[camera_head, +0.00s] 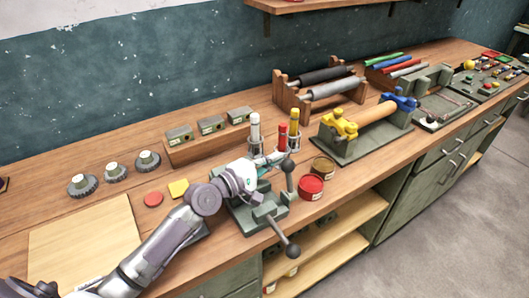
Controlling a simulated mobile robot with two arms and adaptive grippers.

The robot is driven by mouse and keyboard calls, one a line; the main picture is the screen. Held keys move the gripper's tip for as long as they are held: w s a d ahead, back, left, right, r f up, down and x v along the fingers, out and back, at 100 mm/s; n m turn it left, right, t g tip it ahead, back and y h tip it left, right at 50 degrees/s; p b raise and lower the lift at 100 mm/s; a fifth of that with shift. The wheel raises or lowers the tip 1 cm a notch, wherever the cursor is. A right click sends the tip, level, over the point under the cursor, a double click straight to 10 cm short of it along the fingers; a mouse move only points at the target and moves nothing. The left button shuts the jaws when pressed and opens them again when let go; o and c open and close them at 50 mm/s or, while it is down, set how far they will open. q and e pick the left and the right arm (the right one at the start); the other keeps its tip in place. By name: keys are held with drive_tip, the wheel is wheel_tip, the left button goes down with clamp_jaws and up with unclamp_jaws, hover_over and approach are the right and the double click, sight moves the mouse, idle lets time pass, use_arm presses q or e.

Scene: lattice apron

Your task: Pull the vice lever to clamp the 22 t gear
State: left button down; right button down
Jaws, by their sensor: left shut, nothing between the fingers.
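The grey-green vice (245,213) stands at the bench's front edge. One lever with a round dark knob (288,168) rises at its right side, and a bar with a dark knob (293,250) sticks out over the front edge. My left arm reaches in from the lower left over the vice. My left gripper (272,159) is shut and empty, close to the upright lever's knob; I cannot tell whether they touch. My wrist hides part of the vice, so any gear in its jaws is not visible. Several dark gears (82,185) stand at the left; no tooth count is readable. My right gripper is out of view.
Behind the gripper are a white bottle (255,128) and red and yellow tubes (294,125). A red tin (311,187) and a brown tin (323,167) stand right of the lever. A roller fixture (350,150) is farther right. A pale board (80,240) lies left.

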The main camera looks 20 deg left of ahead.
use_arm(q)
drive_tip(key=shift+s+d+r, duration=0.15)
drive_tip(key=shift+s+d, duration=0.35)
drive_tip(key=shift+s, duration=0.1)
drive_tip(key=shift+s+d+r, duration=0.1)
